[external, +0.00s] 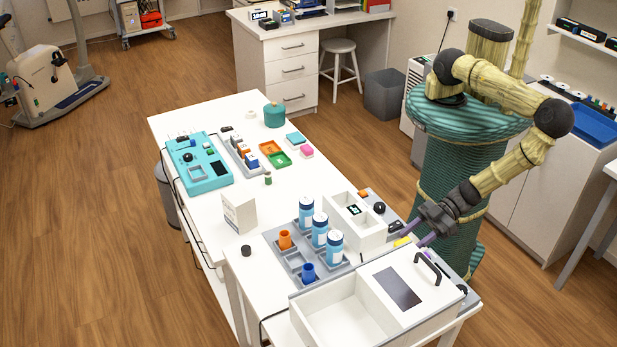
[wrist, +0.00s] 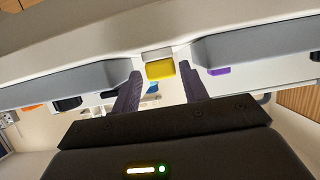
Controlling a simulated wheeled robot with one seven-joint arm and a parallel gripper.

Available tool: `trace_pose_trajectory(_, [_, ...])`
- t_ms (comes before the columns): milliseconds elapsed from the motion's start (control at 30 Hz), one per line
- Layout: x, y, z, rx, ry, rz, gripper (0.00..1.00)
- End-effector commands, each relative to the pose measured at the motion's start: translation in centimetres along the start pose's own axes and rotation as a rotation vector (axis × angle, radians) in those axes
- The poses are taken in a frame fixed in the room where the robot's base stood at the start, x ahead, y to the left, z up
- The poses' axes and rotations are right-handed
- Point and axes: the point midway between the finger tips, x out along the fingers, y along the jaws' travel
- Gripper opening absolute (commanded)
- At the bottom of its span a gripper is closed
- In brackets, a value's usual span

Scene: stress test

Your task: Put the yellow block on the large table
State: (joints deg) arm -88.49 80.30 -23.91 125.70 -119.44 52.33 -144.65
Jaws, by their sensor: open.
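The yellow block (external: 402,242) is at the right side of the front bench, beside the white lidded box. In the wrist view the yellow block (wrist: 160,70) sits at a pale notch in a grey edge, between the tips of my two dark fingers. My gripper (external: 412,238) is open, with its fingers on either side of the block; gaps show between block and fingers in the wrist view (wrist: 160,76). I cannot tell how deep the fingers reach. The large table (external: 275,200) is white and carries several items, with bare surface in its middle.
A white box with a handled lid (external: 420,285) stands close to my gripper. A white divided bin (external: 345,212) and a grey tray with blue-and-white bottles (external: 320,230) stand to its left. A purple item (wrist: 219,71) lies right of the block in the wrist view.

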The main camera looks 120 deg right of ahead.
Motion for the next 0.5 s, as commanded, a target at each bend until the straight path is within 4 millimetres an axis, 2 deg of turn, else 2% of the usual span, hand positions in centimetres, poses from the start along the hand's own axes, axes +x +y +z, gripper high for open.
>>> trace_pose_trajectory(33, [1.0, 0.0, 0.4, 0.005, 0.001, 0.003, 0.44])
trace_pose_trajectory(200, [3.1, -0.1, 0.3, 0.004, 0.001, 0.001, 0.44])
trace_pose_trajectory(500, [3.5, -0.2, -0.1, 0.001, 0.001, 0.0, 0.44])
